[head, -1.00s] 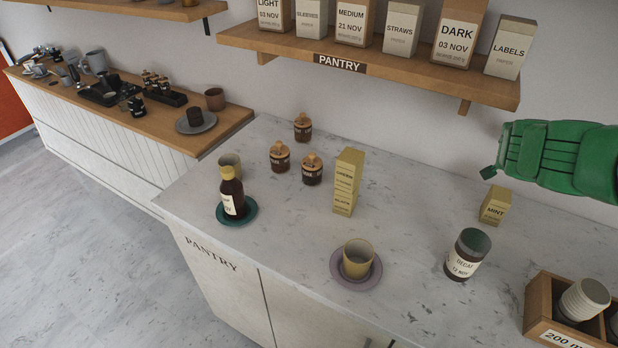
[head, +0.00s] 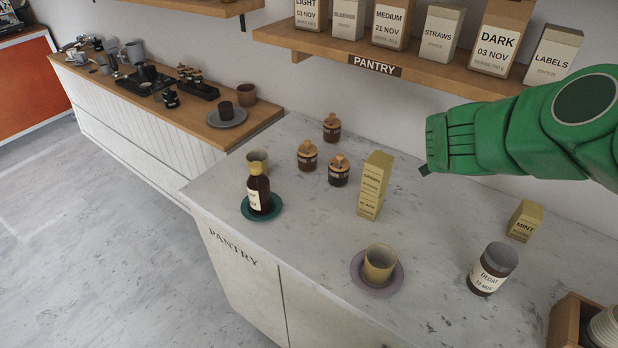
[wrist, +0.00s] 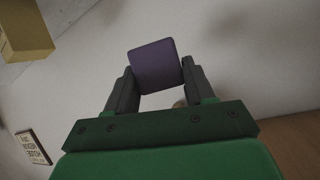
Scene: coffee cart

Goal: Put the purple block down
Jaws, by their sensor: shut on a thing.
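The purple block (wrist: 155,65) shows in the wrist view, held between the two dark fingers of my gripper (wrist: 158,84). My gripper is shut on it. In the head view my green arm reaches in from the right, and its end (head: 425,168) is raised above the marble counter (head: 310,240), to the right of the tall yellow box. The block itself cannot be made out in the head view.
On the counter stand a tall yellow box (head: 374,186), a yellow cup (head: 380,262) on a purple saucer (head: 358,283), a decaf jar (head: 492,268), a mint box (head: 525,220), a bottle (head: 259,190) and several small jars. A wooden shelf (head: 420,78) overhangs the back.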

